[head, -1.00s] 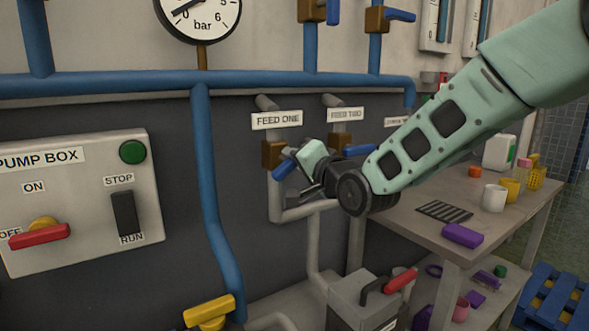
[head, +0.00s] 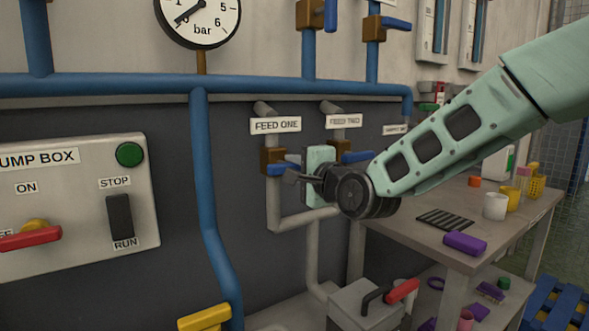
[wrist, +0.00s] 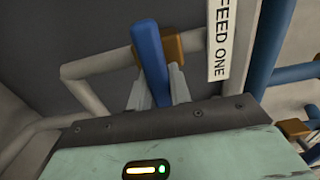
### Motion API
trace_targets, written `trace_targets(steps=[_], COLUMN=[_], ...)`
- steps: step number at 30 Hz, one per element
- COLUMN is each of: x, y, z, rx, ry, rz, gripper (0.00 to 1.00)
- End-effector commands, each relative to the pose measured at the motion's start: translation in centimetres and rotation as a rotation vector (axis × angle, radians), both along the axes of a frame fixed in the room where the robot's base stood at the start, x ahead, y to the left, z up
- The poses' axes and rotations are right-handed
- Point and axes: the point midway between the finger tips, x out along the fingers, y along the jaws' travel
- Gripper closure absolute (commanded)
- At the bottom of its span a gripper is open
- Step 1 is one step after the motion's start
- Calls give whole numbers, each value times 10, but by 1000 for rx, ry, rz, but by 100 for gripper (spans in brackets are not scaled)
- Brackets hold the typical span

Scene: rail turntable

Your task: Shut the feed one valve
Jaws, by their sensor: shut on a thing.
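The feed one valve has a brass body (head: 271,160) on a grey pipe below the FEED ONE label (head: 276,125). Its blue lever (wrist: 150,58) runs crosswise to the pipe in the wrist view. My gripper (head: 290,174) is at the lever, its fingers on either side of it and shut on it. In the wrist view my gripper (wrist: 158,92) has the lever's near end between the two grey fingers. The lever's gripped end is partly hidden in the head view.
The feed two valve (head: 338,155), with its blue lever (head: 357,157), is close behind my gripper. A pump box (head: 75,190) is at left. A table (head: 410,232) with cups and a purple block (head: 465,243) is at right.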

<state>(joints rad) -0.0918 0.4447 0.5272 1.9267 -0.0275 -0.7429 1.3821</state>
Motion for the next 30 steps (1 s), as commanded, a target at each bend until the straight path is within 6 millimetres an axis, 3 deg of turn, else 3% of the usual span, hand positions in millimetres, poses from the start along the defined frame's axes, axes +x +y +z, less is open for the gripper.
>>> trace_targets(steps=[12,13,15,25,30], x=[0,0,0,-2,-20], y=[0,0,0,-2,-15], z=[-1,-1,-1,-1,0], rx=[6,6,6,4,2], ry=[7,7,6,4,2], rz=[-1,-1,-1,-1,-2], gripper=[100,72,58,58,58])
